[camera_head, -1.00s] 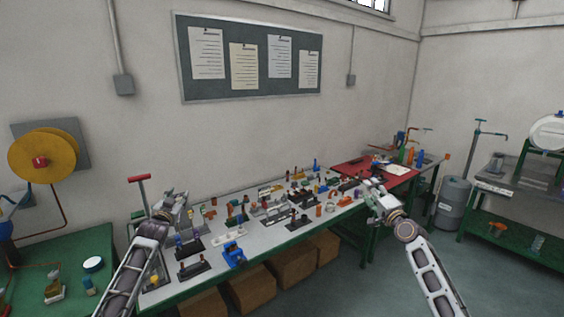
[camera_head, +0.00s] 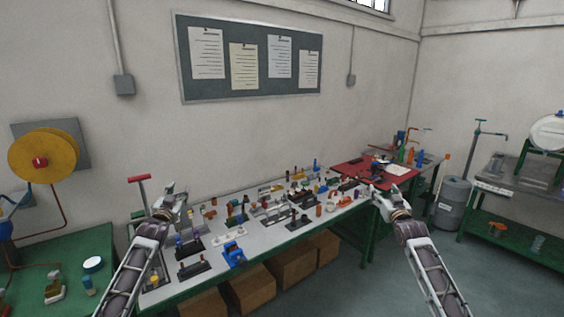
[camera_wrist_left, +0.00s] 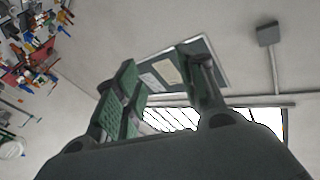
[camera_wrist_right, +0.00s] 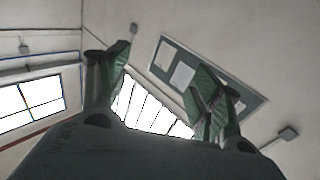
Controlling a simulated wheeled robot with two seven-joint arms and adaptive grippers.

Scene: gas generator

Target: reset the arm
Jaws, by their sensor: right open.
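My left gripper (camera_head: 178,196) is raised over the left end of the workbench. In the left wrist view its two fingers (camera_wrist_left: 165,90) stand apart with nothing between them. My right gripper (camera_head: 378,194) is raised near the right part of the bench, in front of the red mat. In the right wrist view its fingers (camera_wrist_right: 160,90) are spread wide and empty. Both wrist cameras look up at the wall, the notice board and a bright window.
The workbench (camera_head: 222,257) holds several small parts and fixtures. A red mat (camera_head: 349,172) lies at its far right end. Cardboard boxes (camera_head: 250,290) stand underneath. A green table (camera_head: 88,243) is at the left and a grey barrel (camera_head: 453,200) at the right. The air above the bench is clear.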

